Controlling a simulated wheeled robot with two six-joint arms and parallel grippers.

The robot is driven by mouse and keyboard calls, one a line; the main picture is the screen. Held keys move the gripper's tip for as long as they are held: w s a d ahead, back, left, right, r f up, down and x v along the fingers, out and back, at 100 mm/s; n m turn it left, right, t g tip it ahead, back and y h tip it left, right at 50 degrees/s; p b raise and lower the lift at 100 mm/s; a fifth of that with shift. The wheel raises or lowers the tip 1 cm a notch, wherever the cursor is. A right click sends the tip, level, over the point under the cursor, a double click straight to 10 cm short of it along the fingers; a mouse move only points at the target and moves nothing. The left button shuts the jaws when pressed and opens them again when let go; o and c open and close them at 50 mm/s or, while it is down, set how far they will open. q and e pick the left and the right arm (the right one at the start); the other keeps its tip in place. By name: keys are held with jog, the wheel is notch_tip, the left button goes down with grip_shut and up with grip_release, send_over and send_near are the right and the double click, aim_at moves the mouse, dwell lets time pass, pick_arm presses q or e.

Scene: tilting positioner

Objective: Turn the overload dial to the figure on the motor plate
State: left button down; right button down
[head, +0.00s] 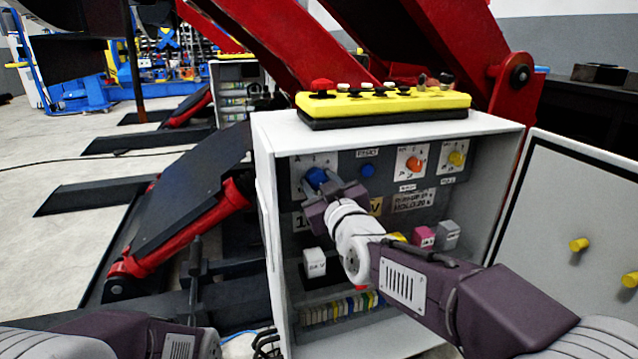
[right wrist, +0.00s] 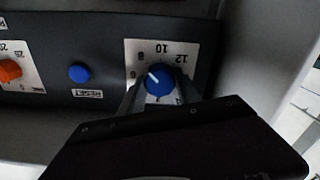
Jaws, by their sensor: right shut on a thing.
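The blue overload dial (head: 316,178) is at the upper left of the panel inside the open cabinet. My right gripper (head: 322,194) is shut on it, fingers on both sides. In the right wrist view the dial (right wrist: 159,84) shows its white pointer towards the upper left, apparently between the 6 and the 8. The scale plate (right wrist: 190,52) appears upside down there, with 10 and 12 above. I cannot tell which label is the motor plate; one behind my gripper is partly hidden. My left gripper is out of view; only its arm shows at bottom left.
A blue reset button (head: 367,170), an orange dial (head: 414,163) and a yellow dial (head: 456,159) sit right of the blue dial. A yellow pendant (head: 390,104) lies on the cabinet top (head: 268,124). The cabinet door (head: 590,200) stands open at right.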

jog(key=m+b, duration=0.2)
jog(key=m, duration=0.2)
jog(key=shift+f+m, duration=0.15)
jog(key=shift+m, duration=0.25)
jog(key=shift+m+b, duration=0.7)
jog(key=shift+m, duration=1.1)
jog(key=c, duration=0.9)
grip_release()
jog(key=shift+o, duration=0.2)
